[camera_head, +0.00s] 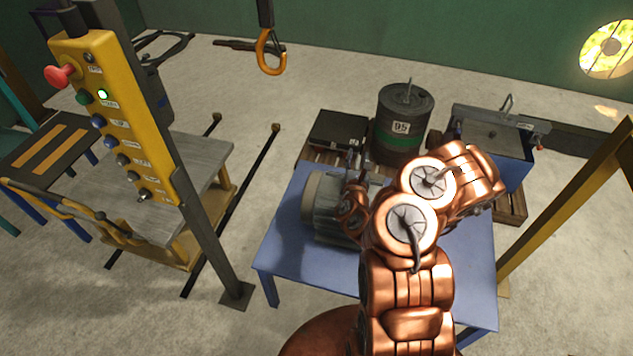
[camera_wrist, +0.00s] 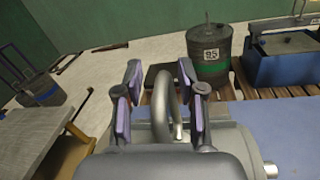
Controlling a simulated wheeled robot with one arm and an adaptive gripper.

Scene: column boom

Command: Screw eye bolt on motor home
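The grey motor (camera_head: 322,212) lies on the blue table (camera_head: 285,235), partly hidden by my arm. Its grey housing also fills the lower part of the wrist view (camera_wrist: 232,148). The grey eye bolt (camera_wrist: 172,100) stands upright at the top of the motor in the wrist view, its ring between my fingers. How deep its thread sits is hidden. My gripper (camera_wrist: 160,100) is open, with purple-padded fingers on both sides of the ring. A gap shows on the left of the ring, and the right finger is close to it. In the head view my gripper (camera_head: 352,165) is over the motor, small and partly hidden.
Behind the table, a pallet (camera_head: 512,205) bears a dark drum marked 95 (camera_head: 402,125), a black case (camera_head: 338,130) and a blue box (camera_head: 513,150). An orange hook (camera_head: 271,52) hangs at the back. A yellow control panel (camera_head: 110,115) and a grey-topped cart (camera_head: 190,165) stand left.

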